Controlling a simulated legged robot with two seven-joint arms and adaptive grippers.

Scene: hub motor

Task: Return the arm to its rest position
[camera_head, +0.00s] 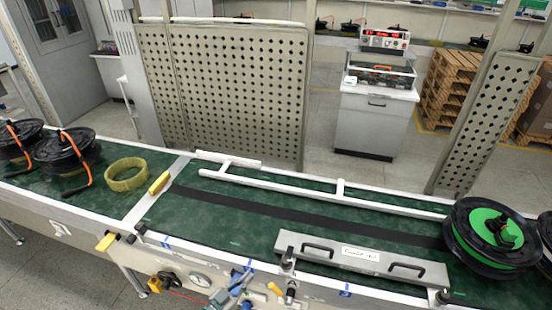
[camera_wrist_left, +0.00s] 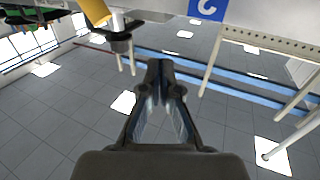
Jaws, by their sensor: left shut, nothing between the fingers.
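Most of my left arm is outside the head view. My right gripper is in neither view.
The green conveyor (camera_head: 210,228) crosses the view. It bears a grey two-handled cover (camera_head: 335,258), a black-and-green hub motor (camera_head: 490,238), black motors with orange cables (camera_head: 68,152) and a yellow ring (camera_head: 126,174). A gauge (camera_head: 200,280) sits on the conveyor's front. Blue rails (camera_wrist_left: 230,75) cross the wrist view.

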